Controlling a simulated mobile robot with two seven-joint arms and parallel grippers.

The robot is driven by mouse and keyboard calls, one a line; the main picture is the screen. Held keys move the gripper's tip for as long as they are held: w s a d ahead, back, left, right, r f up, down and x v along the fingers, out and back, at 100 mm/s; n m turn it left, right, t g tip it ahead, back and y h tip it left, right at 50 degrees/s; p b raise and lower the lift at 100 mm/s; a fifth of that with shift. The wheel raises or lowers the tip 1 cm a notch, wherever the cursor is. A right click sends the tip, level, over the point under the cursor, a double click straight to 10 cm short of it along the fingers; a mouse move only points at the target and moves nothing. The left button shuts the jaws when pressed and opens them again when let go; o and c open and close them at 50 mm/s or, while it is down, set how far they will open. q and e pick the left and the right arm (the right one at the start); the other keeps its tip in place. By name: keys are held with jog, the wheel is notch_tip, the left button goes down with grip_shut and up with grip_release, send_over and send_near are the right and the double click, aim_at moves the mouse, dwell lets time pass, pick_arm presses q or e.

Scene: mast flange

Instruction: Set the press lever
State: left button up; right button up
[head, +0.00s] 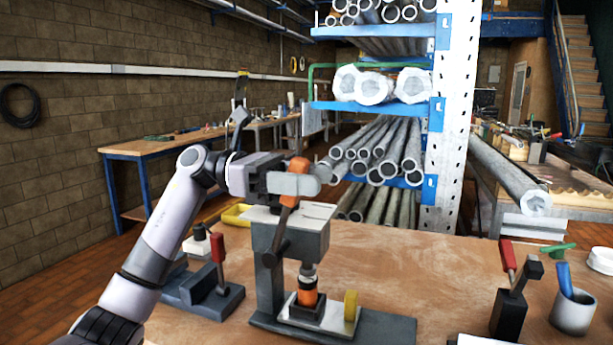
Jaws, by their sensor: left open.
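The grey press (312,240) stands on the wooden bench on its dark base. Its lever has a dark rod (281,232) and an orange handle (297,167); it points up and leans slightly right. My left gripper (299,182) is open at the orange handle, with a grey finger across the handle's front. The far finger is hidden, so I cannot tell whether the jaws touch the handle. Below the press head, an orange and dark part (307,291) sits upright in a fixture on a light plate (333,322). My right gripper is out of view.
Another red-handled device (509,290), a grey cup (573,312) with a blue-handled tool and a white round item (601,260) stand at right. The bench (430,275) between is clear.

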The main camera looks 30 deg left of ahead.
pick_arm(q)
grip_shut()
jog(key=shift+s+a+f+h+b, duration=0.1)
jog(key=shift+a+h+b, duration=0.25)
jog(key=shift+b, duration=0.4)
jog(key=a+h+b, duration=0.1)
jog(key=a+b, duration=0.1)
jog(key=s+a+h+b, duration=0.1)
jog(key=a+h+b, duration=0.1)
jog(key=a+r+t+h+b, duration=0.1)
jog(key=a+b, duration=0.1)
jog(key=b, duration=0.1)
jog(key=shift+s+h, duration=0.15)
jog(key=shift+h, duration=0.1)
jog(key=shift+s+a+r, duration=0.1)
jog(key=shift+a+r, duration=0.1)
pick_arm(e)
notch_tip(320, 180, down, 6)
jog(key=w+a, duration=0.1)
pick_arm(q)
grip_release()
jog(key=shift+a, duration=0.1)
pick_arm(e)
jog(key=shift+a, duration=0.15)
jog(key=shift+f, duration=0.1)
